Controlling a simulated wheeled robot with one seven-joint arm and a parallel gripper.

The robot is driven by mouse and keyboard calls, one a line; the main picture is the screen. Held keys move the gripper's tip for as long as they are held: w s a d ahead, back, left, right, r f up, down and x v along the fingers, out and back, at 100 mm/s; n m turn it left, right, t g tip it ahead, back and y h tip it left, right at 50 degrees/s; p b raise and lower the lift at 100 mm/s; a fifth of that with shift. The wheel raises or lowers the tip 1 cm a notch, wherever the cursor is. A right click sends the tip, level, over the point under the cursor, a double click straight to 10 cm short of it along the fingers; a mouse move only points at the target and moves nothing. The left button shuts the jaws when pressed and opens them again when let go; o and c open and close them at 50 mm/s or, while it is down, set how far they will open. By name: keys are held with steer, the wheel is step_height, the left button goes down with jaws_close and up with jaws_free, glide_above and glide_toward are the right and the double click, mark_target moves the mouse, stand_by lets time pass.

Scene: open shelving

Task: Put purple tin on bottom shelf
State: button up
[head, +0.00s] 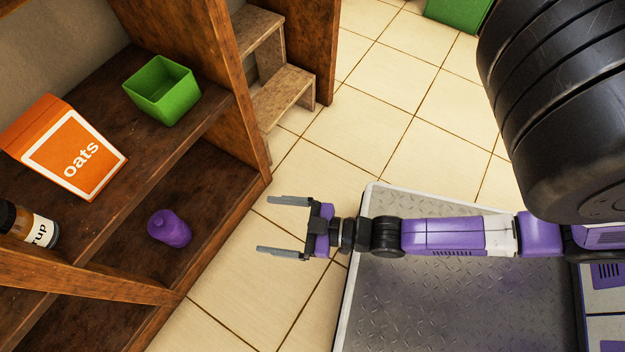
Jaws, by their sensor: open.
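The purple tin (171,229) stands in the wooden shelving at the left, on a lower board (205,203) beneath the one that bears the oats box. Whether that board is the bottom one I cannot tell. My gripper (266,225) is open and empty, its two grey fingers pointing left toward the shelving. It is to the right of the tin, outside the shelf's front edge and apart from it, over the tiled floor.
An orange oats box (73,150), a green square container (162,91) and a syrup bottle (27,224) are on the shelving. Wooden steps (282,95) stand behind it. A green object (458,12) is at the top. Tiled floor (390,75) is clear.

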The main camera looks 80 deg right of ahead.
steer(key=s+a+r+m, duration=0.1)
steer(key=s+r, duration=0.4)
steer(key=r, duration=0.3)
steer(key=s+a+r+g+h, duration=0.1)
steer(key=s+r, duration=0.4)
steer(key=r, duration=0.3)
steer(key=shift+a+r+m+g, duration=0.25)
steer(key=shift+r+m+g, duration=0.05)
steer(key=shift+r+m, duration=0.1)
step_height(320, 180, up, 41)
steer(key=p, duration=4.1)
steer(key=shift+r, duration=0.2)
